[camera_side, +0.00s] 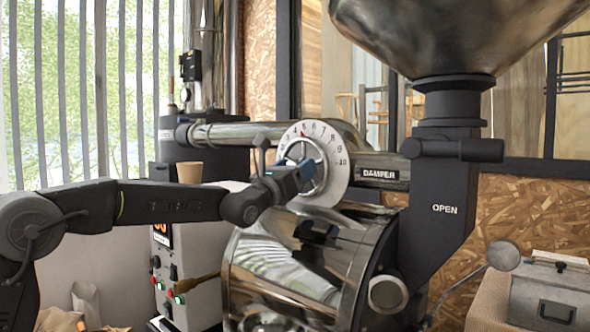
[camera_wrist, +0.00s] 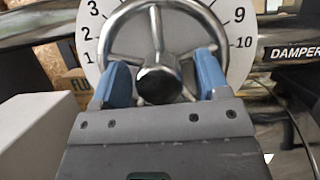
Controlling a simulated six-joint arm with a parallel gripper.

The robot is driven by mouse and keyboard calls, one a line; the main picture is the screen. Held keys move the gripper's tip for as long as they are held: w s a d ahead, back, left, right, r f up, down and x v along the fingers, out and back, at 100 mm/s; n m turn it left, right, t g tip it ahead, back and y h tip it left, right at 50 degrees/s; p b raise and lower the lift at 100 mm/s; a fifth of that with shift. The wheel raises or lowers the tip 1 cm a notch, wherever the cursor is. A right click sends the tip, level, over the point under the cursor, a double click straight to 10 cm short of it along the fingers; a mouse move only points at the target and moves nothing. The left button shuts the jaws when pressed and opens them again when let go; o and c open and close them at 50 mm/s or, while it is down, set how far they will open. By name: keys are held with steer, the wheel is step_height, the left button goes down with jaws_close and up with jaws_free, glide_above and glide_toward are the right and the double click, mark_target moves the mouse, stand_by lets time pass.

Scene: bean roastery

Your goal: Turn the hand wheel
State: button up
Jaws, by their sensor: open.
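The hand wheel is a silver spoked wheel with a dark round hub, set in front of a white dial numbered around its edge. In the side view the hand wheel (camera_side: 318,160) sits on the dial (camera_side: 338,152), beside a DAMPER label. In the wrist view the hand wheel (camera_wrist: 158,28) and dial (camera_wrist: 93,28) fill the top. My gripper (camera_side: 300,176) is at the wheel's left in the side view. In the wrist view my gripper (camera_wrist: 162,70) is open, its two blue fingers on either side of the hub (camera_wrist: 157,84), overlapping the lower rim. Finger contact is unclear.
A polished roaster drum (camera_side: 290,265) lies below the wheel. A steel hopper (camera_side: 450,35) stands above right. A paper cup (camera_side: 189,172) stands on a white control cabinet (camera_side: 195,245) behind my arm. A metal toolbox (camera_side: 550,295) is at the lower right.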

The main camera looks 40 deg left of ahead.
steer(key=c, duration=1.3)
